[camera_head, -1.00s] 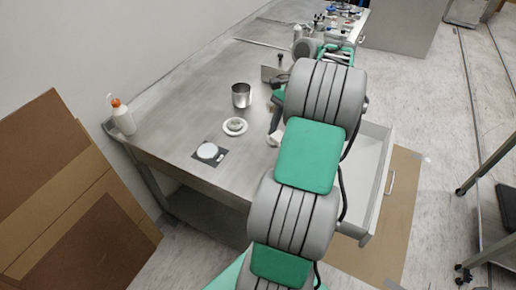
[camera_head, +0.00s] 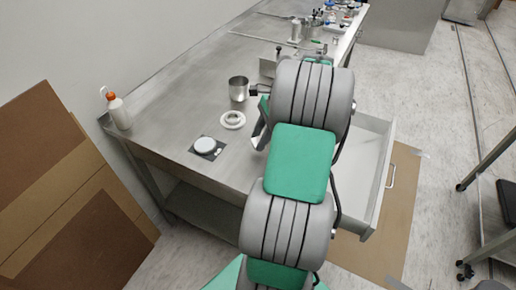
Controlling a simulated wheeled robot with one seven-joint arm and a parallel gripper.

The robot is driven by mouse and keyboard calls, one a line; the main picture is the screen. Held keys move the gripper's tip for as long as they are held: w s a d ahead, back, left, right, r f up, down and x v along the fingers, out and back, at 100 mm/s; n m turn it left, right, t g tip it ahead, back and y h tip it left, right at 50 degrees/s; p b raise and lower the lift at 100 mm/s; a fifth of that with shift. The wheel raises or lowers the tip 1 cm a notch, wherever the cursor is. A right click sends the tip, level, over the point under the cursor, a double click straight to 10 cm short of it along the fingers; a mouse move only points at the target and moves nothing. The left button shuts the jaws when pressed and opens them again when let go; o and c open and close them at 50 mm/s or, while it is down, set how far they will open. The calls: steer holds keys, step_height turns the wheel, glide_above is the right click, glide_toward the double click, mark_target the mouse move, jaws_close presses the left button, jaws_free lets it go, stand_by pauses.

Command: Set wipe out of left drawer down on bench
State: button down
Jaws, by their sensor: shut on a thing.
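My gripper (camera_head: 260,134) hangs low over the bench (camera_head: 180,110), left of my large grey and green arm links, which hide most of it. A small whitish patch, which I take to be the wipe (camera_head: 263,141), shows at its lower end. The gripper is shut on it. Whether the wipe touches the bench top cannot be told. An open drawer (camera_head: 372,180) sticks out from the bench's right side. The part of its inside that I see is bare; my arm hides the rest.
A steel pot (camera_head: 239,89), a white ring-shaped dish (camera_head: 232,120) and a white disc on a dark square (camera_head: 205,147) stand left of the gripper. A bottle with an orange cap (camera_head: 119,112) stands at the left corner. Bare bench lies between them.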

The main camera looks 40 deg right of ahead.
steer(key=shift+d+x, duration=0.2)
steer(key=shift+x, duration=0.7)
steer(key=shift+d+x, duration=0.2)
steer(key=shift+x, duration=0.65)
steer(key=shift+f, duration=0.3)
steer(key=c, duration=0.9)
jaws_free()
steer(key=p+v, duration=0.4)
steer(key=v, duration=0.8)
steer(key=w+a+r+n+h, duration=0.1)
steer(key=w+a+r+n, duration=0.2)
steer(key=a+n, duration=0.55)
steer(key=w+a+r+n+h, duration=0.1)
steer(key=w+a+r+n, duration=0.15)
steer(key=a, duration=1.05)
steer(key=s+a+f+n+t+h, duration=0.2)
steer(key=s+a+n, duration=0.6)
steer(key=a+n, duration=0.2)
steer(key=shift+s+a+n, duration=0.35)
steer(key=shift+n, duration=0.75)
